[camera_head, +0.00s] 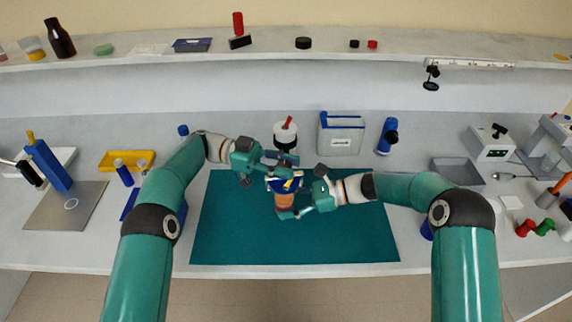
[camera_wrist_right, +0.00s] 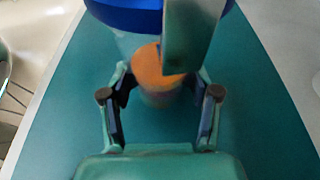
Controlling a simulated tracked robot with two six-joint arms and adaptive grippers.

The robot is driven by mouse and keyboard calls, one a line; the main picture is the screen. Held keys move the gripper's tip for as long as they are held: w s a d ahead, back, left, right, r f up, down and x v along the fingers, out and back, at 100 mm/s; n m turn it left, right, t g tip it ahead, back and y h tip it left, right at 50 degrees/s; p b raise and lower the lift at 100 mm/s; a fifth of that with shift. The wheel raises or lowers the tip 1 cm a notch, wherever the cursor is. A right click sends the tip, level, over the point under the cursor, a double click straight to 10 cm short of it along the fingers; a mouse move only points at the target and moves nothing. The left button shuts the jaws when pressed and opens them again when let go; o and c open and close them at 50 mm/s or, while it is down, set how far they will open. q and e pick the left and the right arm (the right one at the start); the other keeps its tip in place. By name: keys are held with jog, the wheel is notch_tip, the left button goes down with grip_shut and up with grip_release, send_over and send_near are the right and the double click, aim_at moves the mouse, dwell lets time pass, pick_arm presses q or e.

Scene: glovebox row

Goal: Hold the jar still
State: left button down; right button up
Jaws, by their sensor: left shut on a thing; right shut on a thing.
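The jar (camera_head: 285,200) stands upright over the teal mat (camera_head: 230,235), with orange contents and a blue lid (camera_head: 274,186). In the right wrist view, the jar's orange part (camera_wrist_right: 156,72) sits between my fingers, below the blue lid (camera_wrist_right: 130,14). My right gripper (camera_head: 298,200) is shut on the jar's body from the right; its fingers also show in the wrist view (camera_wrist_right: 160,98). My left gripper (camera_head: 284,170) is shut at the lid from the upper left, and its fingers partly hide the top. Whether the jar's base touches the mat is unclear.
A white container with a dark band and a red top (camera_head: 285,134) stands close behind the left gripper. A blue-edged clear bin (camera_head: 341,135) and a blue bottle (camera_head: 388,136) stand farther back. The mat's front and sides are clear.

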aim_at(285, 165)
dwell(0.5)
pick_arm(q)
jog(key=c, duration=0.8)
grip_release()
jog(key=shift+r, duration=0.15)
jog(key=shift+r, duration=4.75)
